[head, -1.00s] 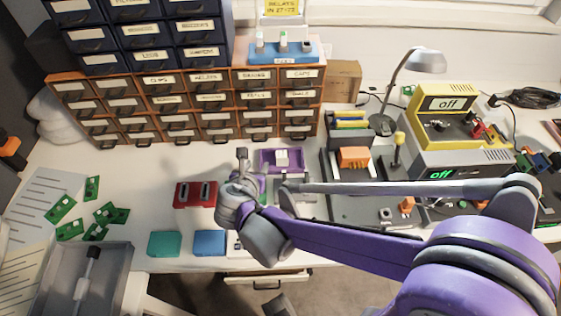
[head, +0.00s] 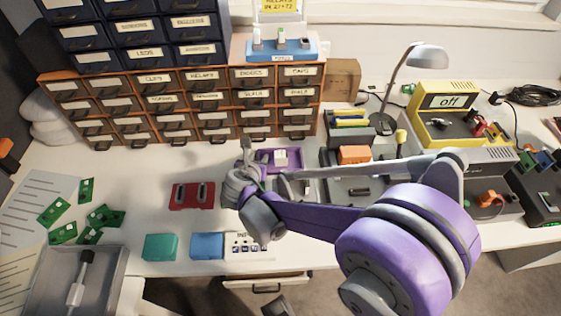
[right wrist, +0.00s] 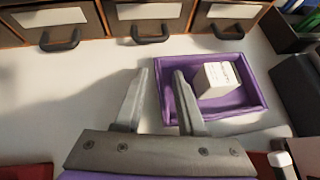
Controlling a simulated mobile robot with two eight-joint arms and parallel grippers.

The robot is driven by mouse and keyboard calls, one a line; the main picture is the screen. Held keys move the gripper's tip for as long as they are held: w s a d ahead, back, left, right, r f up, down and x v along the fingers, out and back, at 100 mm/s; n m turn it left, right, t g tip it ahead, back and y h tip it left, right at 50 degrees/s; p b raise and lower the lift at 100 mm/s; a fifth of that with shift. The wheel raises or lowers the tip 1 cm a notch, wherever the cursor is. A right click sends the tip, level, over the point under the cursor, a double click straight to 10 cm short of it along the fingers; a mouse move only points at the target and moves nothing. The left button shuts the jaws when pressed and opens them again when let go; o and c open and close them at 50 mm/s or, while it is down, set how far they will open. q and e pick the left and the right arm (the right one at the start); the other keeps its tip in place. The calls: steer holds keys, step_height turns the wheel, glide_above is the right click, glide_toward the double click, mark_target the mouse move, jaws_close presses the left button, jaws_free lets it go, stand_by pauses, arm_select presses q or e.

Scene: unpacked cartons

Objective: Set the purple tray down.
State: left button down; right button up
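The purple tray (head: 296,158) lies flat on the white worktop in front of the drawer cabinet, with a small white box (head: 280,158) in it. In the right wrist view the tray (right wrist: 240,106) is right of centre, with the white box (right wrist: 217,79) inside. My right gripper (right wrist: 160,72) is open, its two fingers apart. The tray's left wall shows between them, close to the right finger, which overlaps the tray in the picture. I cannot tell whether that finger touches it. In the head view my right gripper (head: 252,155) is at the tray's left side. My left gripper is not in view.
An orange drawer cabinet (head: 180,102) stands behind. A red block (head: 192,195), a teal box (head: 160,247) and a blue box (head: 207,245) lie to the front left. A dark organiser (head: 330,165) and a yellow device (head: 445,105) are to the right.

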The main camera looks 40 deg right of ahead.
jaws_close()
stand_by(1.2)
